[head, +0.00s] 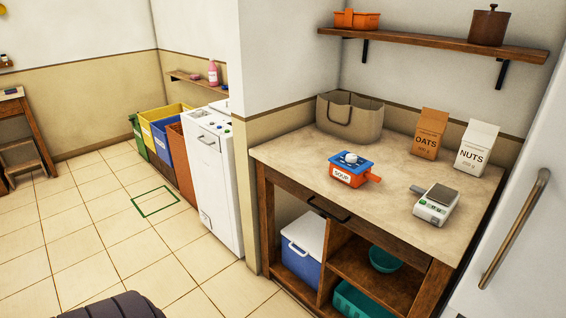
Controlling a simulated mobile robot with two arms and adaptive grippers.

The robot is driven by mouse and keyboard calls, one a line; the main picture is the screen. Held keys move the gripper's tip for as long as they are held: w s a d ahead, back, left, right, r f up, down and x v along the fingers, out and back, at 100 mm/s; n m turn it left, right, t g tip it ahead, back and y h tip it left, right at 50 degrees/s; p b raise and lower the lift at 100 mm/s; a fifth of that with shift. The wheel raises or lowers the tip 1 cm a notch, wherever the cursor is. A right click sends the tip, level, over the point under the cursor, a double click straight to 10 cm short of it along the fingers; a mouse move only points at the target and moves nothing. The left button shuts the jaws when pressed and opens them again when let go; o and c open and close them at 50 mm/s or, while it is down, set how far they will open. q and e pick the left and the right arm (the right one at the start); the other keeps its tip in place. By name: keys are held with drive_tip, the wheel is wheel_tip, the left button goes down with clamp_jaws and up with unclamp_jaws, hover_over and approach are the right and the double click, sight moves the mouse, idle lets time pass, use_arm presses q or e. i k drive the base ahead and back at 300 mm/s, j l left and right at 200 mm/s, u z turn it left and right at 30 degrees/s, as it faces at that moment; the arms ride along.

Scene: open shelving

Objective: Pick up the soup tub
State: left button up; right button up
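The soup tub (348,176) stands upright on the counter (283,152), left of its middle. It is orange with a white label reading SOUP. A blue cover and a small white round thing are on its top. An orange handle-like part sticks out at its right side. Neither of my grippers is in view.
On the counter, a fabric basket (347,125) stands behind the tub, OATS (427,135) and NUTS (475,148) cartons at the back right, and a scale (436,205) at the front right. A wall shelf (430,43) hangs above. The tiled floor (103,225) at left is mostly clear.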

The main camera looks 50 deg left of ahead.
sight(354, 175)
drive_tip(key=u, duration=1)
drive_tip(key=i+j+z, duration=0.1)
